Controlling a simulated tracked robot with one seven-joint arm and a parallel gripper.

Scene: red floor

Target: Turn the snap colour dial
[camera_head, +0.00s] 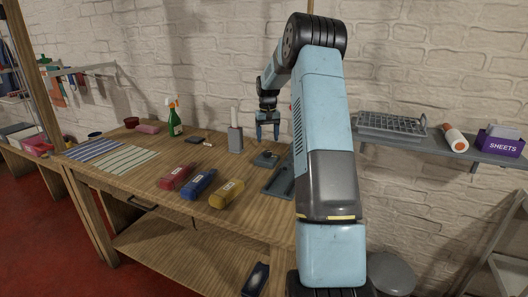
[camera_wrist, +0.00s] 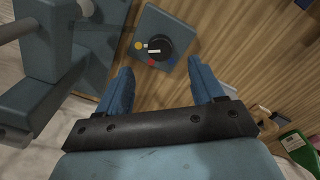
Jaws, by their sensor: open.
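The colour dial is a black round knob (camera_wrist: 158,47) with a white pointer, on a small blue-grey box (camera_wrist: 174,22) with coloured dots beside the knob. In the head view the box (camera_head: 266,159) lies on the wooden bench, below my gripper. My gripper (camera_wrist: 160,78) is open and empty, its two blue fingers apart. In the wrist view the knob shows just beyond the fingertips, between their lines. In the head view my gripper (camera_head: 267,138) hangs above the box, apart from it. The white pointer lies roughly level in the wrist view.
Red (camera_head: 175,178), blue (camera_head: 198,185) and yellow (camera_head: 226,194) blocks lie at the bench front. A grey upright device (camera_head: 235,138) and a green spray bottle (camera_head: 175,122) stand behind. A wall shelf (camera_head: 440,146) is further right.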

